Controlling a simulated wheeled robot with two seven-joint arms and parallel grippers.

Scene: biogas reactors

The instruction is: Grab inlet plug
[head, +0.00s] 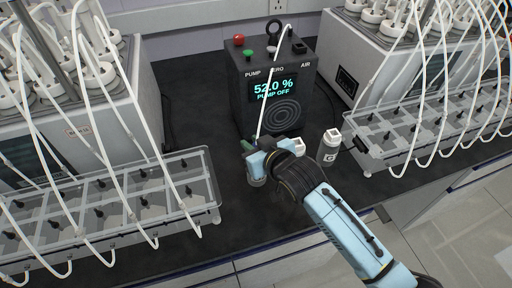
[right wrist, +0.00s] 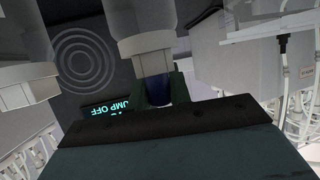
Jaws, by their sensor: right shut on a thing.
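My right gripper (head: 251,150) is low in front of the black pump box, at the end of a thin white tube (head: 262,105). In the right wrist view its dark green fingers (right wrist: 160,86) are shut on a pale, squared piece (right wrist: 152,62), which I take to be the inlet plug. This piece is in line with a grey-white cylinder (right wrist: 143,20). A small dark blue part shows between the fingers. In the head view the gripper hides most of the held piece. A grey-white bottle (head: 257,181) shows just below the gripper. My left gripper is not in view.
The pump box (head: 272,85) reads 52.0 % and PUMP OFF. A bottle with a square white top (head: 329,147) stands right of my arm. Clear racks with tubes flank the space, left (head: 110,205) and right (head: 440,120). The black bench (head: 185,105) is clear left of the pump.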

